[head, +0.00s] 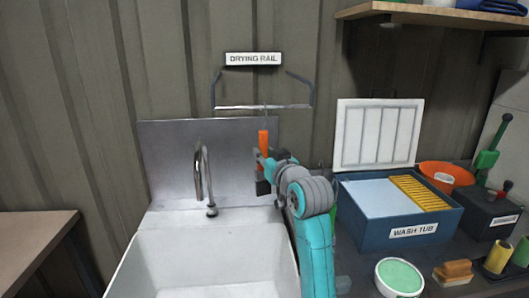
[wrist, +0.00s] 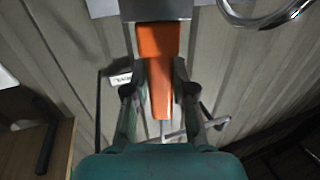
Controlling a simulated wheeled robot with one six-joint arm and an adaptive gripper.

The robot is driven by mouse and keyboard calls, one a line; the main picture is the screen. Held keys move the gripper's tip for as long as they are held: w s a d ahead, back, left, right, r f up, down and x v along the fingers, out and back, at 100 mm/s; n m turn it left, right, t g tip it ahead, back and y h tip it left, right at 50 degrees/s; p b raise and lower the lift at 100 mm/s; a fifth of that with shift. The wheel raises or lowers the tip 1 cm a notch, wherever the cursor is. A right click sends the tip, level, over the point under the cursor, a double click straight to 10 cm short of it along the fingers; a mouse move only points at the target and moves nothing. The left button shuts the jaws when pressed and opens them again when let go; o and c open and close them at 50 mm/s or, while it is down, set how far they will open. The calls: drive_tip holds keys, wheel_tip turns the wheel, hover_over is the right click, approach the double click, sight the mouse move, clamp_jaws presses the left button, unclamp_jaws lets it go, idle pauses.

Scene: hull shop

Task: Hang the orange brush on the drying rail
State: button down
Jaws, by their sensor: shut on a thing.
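The orange brush (head: 263,138) is upright in my gripper (head: 263,168) in the head view, just below the drying rail (head: 250,107). A thin hook or wire rises from the top of the brush to about the height of the rail bar. I cannot tell whether it is over the bar or in front of it. In the wrist view, the fingers of my gripper (wrist: 159,80) are shut on the sides of the orange brush handle (wrist: 158,50). A metal band shows at the handle's wide end. The rail (wrist: 200,130) shows behind the handle's narrow end.
A sink (head: 205,250) with a tap (head: 200,175) stands below and left of the rail. A wash tub (head: 370,235), an orange bowl (head: 430,168) and a green-filled container (head: 399,277) stand on the right bench. A shelf (head: 450,14) juts out at upper right.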

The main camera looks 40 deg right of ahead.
drive_tip(key=c, duration=0.9)
unclamp_jaws()
drive_tip(key=v, duration=1.2)
drive_tip(key=shift+f, duration=0.1)
